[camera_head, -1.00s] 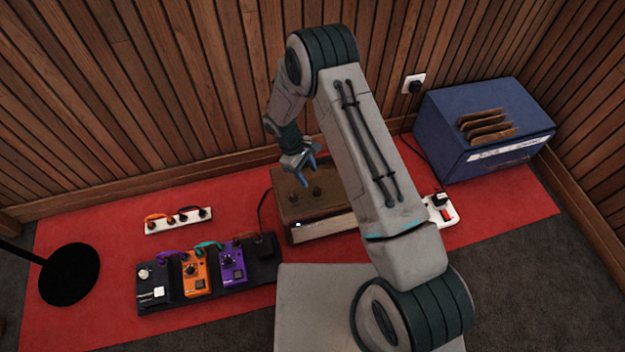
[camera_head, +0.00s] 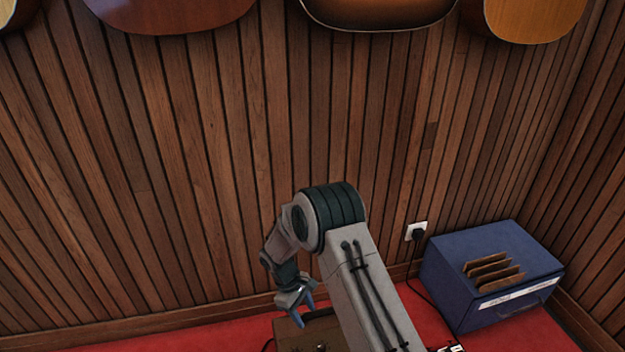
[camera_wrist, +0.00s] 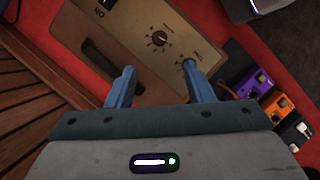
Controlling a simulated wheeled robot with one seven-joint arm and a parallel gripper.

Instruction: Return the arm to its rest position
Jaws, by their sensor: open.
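My gripper (camera_head: 303,312) hangs from my bent arm above the brown amplifier box (camera_head: 322,333) in the head view. In the wrist view its two blue fingers (camera_wrist: 157,88) stand apart with nothing between them. The amplifier box (camera_wrist: 150,62) lies below and beyond the fingers there, with dark knobs and a dark handle on its face. The fingers look to be clear of the box, but the exact gap cannot be told. The lower part of my arm is cut off by the bottom edge of the head view.
A slatted wood wall (camera_head: 180,180) rises behind my arm, with ukulele or guitar bodies (camera_head: 380,12) hanging at the top. A blue box (camera_head: 495,275) with brown sleeves stands right, near a wall plug (camera_head: 416,231). Purple (camera_wrist: 247,82) and orange (camera_wrist: 279,105) pedals sit on the red mat (camera_wrist: 215,20).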

